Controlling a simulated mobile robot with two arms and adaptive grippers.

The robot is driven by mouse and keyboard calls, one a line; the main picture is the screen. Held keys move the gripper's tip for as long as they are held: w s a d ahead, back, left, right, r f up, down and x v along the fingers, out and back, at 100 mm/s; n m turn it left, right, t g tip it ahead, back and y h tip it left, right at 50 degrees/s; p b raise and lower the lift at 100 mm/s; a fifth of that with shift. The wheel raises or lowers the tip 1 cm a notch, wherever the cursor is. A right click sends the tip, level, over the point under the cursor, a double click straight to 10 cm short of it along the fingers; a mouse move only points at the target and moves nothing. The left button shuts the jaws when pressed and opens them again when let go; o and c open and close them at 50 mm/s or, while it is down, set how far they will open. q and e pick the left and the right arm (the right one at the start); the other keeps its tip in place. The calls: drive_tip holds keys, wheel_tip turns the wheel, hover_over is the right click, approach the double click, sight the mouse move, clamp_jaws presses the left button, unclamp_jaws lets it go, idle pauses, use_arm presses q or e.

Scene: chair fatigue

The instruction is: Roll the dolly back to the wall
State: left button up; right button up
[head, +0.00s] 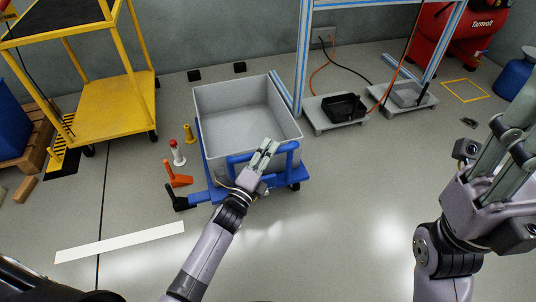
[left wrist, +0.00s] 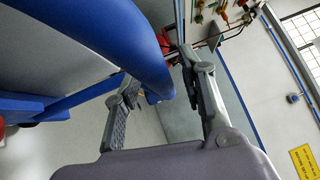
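The dolly (head: 203,197) is a low blue frame on casters, with a blue push handle (head: 293,147) on its near side. A grey open bin (head: 206,125) stands on it and looks empty. My left gripper (head: 266,148) is at the handle's bar, over the near side of the bin. In the left wrist view, its fingers (left wrist: 160,95) stand apart and the thick blue bar (left wrist: 130,40) reaches in close to the gap; I cannot tell whether they touch it. My right gripper (head: 510,140) is at the right, away from the dolly, its fingers apart. The grey wall (head: 220,40) is behind the dolly.
Two small black blocks (head: 240,67) lie by the wall behind the bin. A yellow cart (head: 105,105) stands left, a blue-framed rack (head: 302,50) right. Orange, white and yellow upright pieces (head: 177,152) stand left of the dolly. A white floor strip (head: 120,242) lies in front.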

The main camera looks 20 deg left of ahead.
use_arm(q)
drive_tip(key=shift+w, duration=0.1)
drive_tip(key=shift+c, duration=0.5)
clamp_jaws()
idle(0.4)
